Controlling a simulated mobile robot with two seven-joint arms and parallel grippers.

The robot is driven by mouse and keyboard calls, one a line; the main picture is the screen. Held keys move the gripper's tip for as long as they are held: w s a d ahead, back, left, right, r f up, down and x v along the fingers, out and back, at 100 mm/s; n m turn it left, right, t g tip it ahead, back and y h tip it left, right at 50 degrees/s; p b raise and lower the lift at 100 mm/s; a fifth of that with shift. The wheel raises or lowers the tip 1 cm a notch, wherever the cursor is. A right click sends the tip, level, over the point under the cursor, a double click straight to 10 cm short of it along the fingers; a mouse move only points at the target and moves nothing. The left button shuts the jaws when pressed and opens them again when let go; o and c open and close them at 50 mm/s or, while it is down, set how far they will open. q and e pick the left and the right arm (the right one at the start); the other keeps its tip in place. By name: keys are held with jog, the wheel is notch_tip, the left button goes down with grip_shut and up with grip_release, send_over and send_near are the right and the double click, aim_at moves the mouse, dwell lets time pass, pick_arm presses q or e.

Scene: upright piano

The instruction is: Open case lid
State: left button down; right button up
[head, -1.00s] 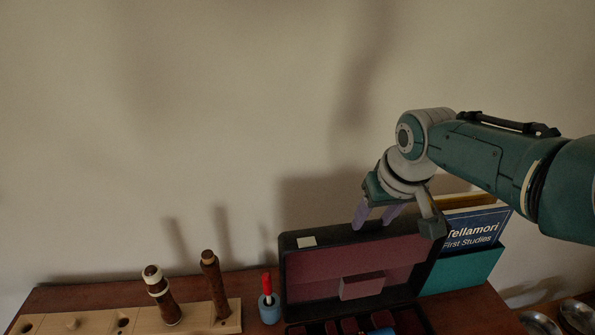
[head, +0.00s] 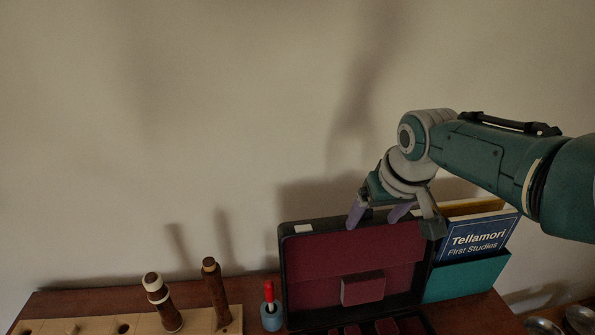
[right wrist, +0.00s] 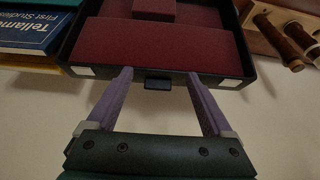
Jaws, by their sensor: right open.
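The dark case's lid (head: 320,262), lined in dark red with a small raised block (head: 362,288), stands open and roughly upright near the wall. The case's base (head: 412,326) shows only partly at the bottom edge, with red-lined compartments. My right gripper (head: 375,218) is open at the lid's top edge, its purple fingers apart and empty. In the right wrist view, the fingertips (right wrist: 158,75) lie at the lid's edge, either side of a small dark latch (right wrist: 157,84); I cannot tell whether they touch it. My left gripper is out of view.
A blue pot with a red stick (head: 270,312) and wooden instrument pieces on a pale rack (head: 205,320) are to the left. The wall is close behind.

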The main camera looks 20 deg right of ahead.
jog(key=p+v, duration=0.5)
jog(key=v, duration=0.4)
jog(key=shift+s+r, duration=0.25)
jog(key=shift+r, duration=0.1)
